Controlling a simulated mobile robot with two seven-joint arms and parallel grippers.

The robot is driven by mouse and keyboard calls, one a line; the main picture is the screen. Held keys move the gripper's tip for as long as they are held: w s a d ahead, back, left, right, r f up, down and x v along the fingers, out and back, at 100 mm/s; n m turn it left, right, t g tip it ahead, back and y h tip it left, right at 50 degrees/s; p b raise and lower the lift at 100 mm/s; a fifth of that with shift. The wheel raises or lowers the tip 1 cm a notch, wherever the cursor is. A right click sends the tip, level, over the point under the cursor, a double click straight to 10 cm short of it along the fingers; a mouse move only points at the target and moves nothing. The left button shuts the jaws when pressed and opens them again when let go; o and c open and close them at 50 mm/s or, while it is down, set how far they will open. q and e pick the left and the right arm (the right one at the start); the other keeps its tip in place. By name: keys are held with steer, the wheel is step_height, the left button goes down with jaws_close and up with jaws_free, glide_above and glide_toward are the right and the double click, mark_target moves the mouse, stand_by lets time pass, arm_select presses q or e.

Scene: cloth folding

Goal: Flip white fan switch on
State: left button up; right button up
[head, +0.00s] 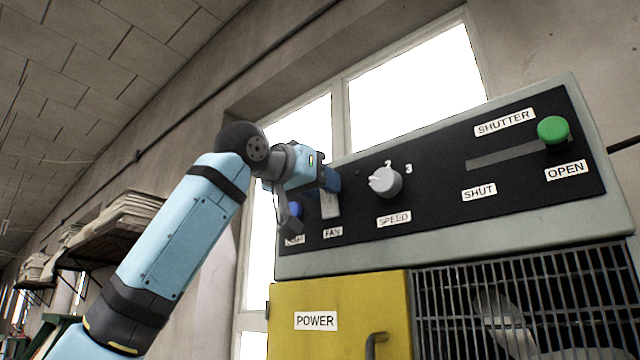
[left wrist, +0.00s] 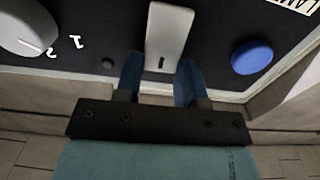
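The white fan switch (head: 330,205) is a pale lever on the black control panel, just above the FAN label (head: 333,232). In the left wrist view the switch (left wrist: 167,35) is a long white block at top centre. My left gripper (head: 328,180) is up against the panel at the switch and covers its upper part in the head view. In the left wrist view its blue fingers (left wrist: 160,72) stand apart, one on each side of the switch's near end. I cannot tell whether they touch it. My right gripper is not in view.
A blue knob (head: 294,210) sits left of the switch, partly behind my arm. A grey speed dial (head: 386,182) is to its right. A green shutter knob (head: 553,130) is at the far right end of its slot, by OPEN. A yellow POWER door (head: 345,290) is below.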

arm_select(q)
steer(key=shift+c, duration=0.6)
steer(key=shift+w+r+g+y, duration=0.15)
steer(key=shift+g+y, duration=0.25)
steer(key=shift+g, duration=0.2)
steer(key=o, duration=0.9)
steer(key=shift+o, duration=0.2)
